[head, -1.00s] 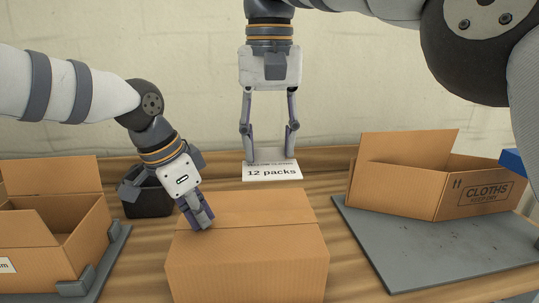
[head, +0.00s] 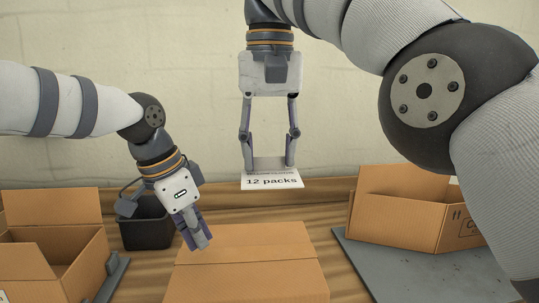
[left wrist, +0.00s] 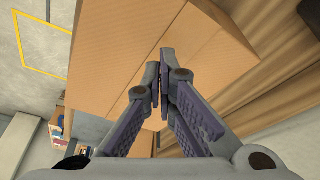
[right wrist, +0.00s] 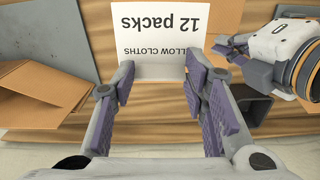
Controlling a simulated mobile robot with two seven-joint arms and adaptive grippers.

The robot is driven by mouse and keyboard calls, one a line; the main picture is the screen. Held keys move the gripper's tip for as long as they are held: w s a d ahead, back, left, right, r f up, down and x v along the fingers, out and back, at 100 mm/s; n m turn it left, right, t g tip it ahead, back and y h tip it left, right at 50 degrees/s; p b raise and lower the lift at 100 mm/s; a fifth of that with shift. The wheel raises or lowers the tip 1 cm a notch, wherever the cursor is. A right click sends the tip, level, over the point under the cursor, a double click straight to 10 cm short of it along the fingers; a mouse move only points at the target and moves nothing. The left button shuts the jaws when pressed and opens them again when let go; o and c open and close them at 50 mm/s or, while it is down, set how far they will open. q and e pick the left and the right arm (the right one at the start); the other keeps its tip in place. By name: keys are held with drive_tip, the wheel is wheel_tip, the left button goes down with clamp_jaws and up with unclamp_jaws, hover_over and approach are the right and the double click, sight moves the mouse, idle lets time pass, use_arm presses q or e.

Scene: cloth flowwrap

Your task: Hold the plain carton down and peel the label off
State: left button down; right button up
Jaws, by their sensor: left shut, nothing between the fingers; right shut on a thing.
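The plain carton (head: 250,265) stands closed at the front middle of the table, and its top shows no label. It fills much of the left wrist view (left wrist: 135,50). My right gripper (head: 268,163) is shut on the white label (head: 272,182), which hangs in the air behind and above the carton. The label reads "12 packs" and shows upside down in the right wrist view (right wrist: 165,40). My left gripper (head: 200,243) is shut and empty at the carton's left back corner; its fingertips (left wrist: 163,75) appear close to the top, contact unclear.
An open carton (head: 60,255) stands at the left, a black bin (head: 147,228) behind my left gripper. Another open carton (head: 400,222) with print stands on a grey mat (head: 400,270) at the right. My right arm covers part of that side.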

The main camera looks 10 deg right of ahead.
use_arm(q)
wheel_tip(320, 180, up, 2)
drive_tip(key=shift+r, duration=0.2)
use_arm(e)
drive_tip(key=shift+s+r, duration=0.2)
drive_tip(key=shift+r, duration=0.3)
